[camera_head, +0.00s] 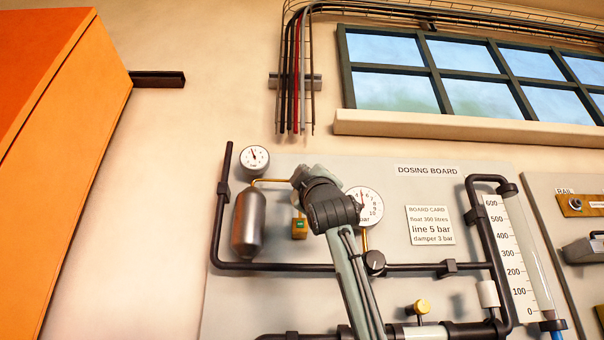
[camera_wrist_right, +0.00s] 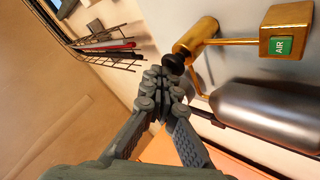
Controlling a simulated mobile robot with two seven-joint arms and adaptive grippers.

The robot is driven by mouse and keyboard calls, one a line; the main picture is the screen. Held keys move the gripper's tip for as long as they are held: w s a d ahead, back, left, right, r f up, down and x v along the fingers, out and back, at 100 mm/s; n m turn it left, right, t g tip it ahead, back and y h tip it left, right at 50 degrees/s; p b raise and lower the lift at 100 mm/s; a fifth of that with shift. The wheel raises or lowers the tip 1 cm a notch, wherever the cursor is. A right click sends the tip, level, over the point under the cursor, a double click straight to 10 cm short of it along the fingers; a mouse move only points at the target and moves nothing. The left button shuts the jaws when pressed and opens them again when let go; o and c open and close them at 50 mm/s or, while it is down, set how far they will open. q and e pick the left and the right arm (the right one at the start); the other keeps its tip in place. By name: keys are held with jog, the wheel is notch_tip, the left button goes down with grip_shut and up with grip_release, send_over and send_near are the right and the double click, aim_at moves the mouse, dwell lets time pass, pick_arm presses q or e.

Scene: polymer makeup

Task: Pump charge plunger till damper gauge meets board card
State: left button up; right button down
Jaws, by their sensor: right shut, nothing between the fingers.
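The damper gauge (camera_head: 254,159) is a small white dial at the board's upper left; its needle points up and slightly left, its numbers too small to read. The board card (camera_head: 430,225) reads float 360 litres, line 5 bar, damper 3 bar. In the right wrist view the charge plunger is a brass barrel (camera_wrist_right: 197,36) with a black knob (camera_wrist_right: 174,64). My right gripper (camera_wrist_right: 162,80) is shut and empty, its fingertips close to the knob; I cannot tell whether they touch. My right arm hides the plunger in the head view. My left gripper is out of view.
A larger dial (camera_head: 367,205) is partly behind my arm. Dark pipes (camera_head: 290,267) frame the board. An orange cabinet (camera_head: 70,130) stands at left.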

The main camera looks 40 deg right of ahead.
jog(key=shift+f, duration=0.1)
dwell(0.3)
jog(key=shift+s+a+b, duration=0.25)
jog(key=shift+s+a, duration=0.25)
jog(key=shift+s, duration=0.3)
jog(key=shift+s+a+b, duration=0.25)
jog(key=shift+s+a, duration=0.25)
jog(key=shift+s, duration=0.3)
jog(key=shift+s+a+b, duration=0.2)
jog(key=shift+s+a, duration=0.25)
jog(key=shift+s, duration=0.25)
jog(key=shift+s+a+b, duration=0.15)
jog(key=shift+s+a, duration=0.25)
jog(key=shift+s, duration=0.35)
jog(key=shift+s+a+b, duration=0.2)
jog(key=shift+s+a, duration=0.25)
jog(key=shift+s, duration=0.25)
